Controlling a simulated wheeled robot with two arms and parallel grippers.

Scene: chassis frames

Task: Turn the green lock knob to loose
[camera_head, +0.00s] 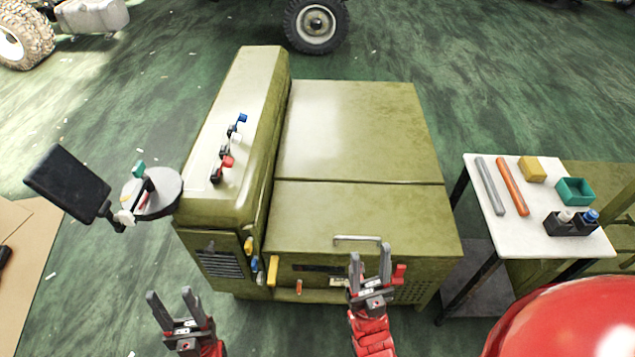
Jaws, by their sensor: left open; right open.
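A small green knob (138,168) stands at a round grey disc (165,200) on the left side of the olive cabinet. It is small in view, and its exact setting cannot be told. A black panel (66,184) on a short arm joins near the disc. My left gripper (170,295) is open and empty, in front of and below the disc, well apart from the knob. My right gripper (370,254) is open near the cabinet's front handle (350,239); nothing shows between its fingers, and whether it touches the handle cannot be told.
The olive cabinet (355,130) fills the middle, with blue and red levers (226,162) on its raised left part and coloured levers (272,270) low in front. A white-topped side table (530,230) on the right holds rods, a green tray and blocks. Green floor is open at left.

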